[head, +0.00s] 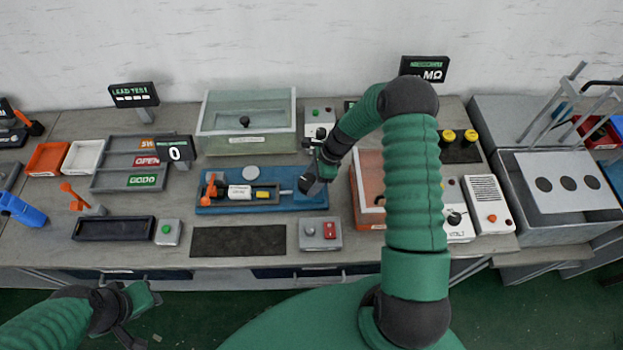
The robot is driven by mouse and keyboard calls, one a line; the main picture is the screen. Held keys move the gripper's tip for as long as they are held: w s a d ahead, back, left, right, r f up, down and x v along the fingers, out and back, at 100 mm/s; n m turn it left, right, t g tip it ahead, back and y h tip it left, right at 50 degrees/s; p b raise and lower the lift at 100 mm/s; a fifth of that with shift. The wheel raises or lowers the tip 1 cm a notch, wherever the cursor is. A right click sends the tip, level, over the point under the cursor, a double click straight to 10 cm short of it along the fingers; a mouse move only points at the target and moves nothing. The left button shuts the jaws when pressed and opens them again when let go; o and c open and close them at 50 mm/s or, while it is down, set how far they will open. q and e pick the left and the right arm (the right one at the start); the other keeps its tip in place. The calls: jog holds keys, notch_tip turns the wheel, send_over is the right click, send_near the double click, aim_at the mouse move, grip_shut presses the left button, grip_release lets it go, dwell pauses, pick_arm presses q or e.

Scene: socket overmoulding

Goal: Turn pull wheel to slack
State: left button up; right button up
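A blue fixture (262,209) lies on the bench, with an orange clamp (211,188) at its left end. A white and yellow part (240,191) lies along it, with a thin rod reaching right. My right gripper (313,182) points down at the fixture's right end, beside or on the dark piece there. The gripper and my arm cover that end, so I cannot make out the pull wheel or whether the fingers are shut on it. My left gripper (148,315) is low at the left, in front of the bench, its fingers apart and empty.
A clear-lidded box (246,140) stands behind the fixture. A small box with a red switch (320,233) and a dark mat (238,241) lie in front. An orange-sided bin (366,186) is close right of my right gripper. Grey trays (127,181) stand left.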

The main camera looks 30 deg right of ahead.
jog(key=shift+w+a+r, duration=0.15)
jog(key=shift+a, duration=0.1)
jog(key=c, duration=0.7)
jog(key=shift+o, duration=0.2)
jog(key=shift+w, duration=0.1)
jog(key=shift+n, duration=0.3)
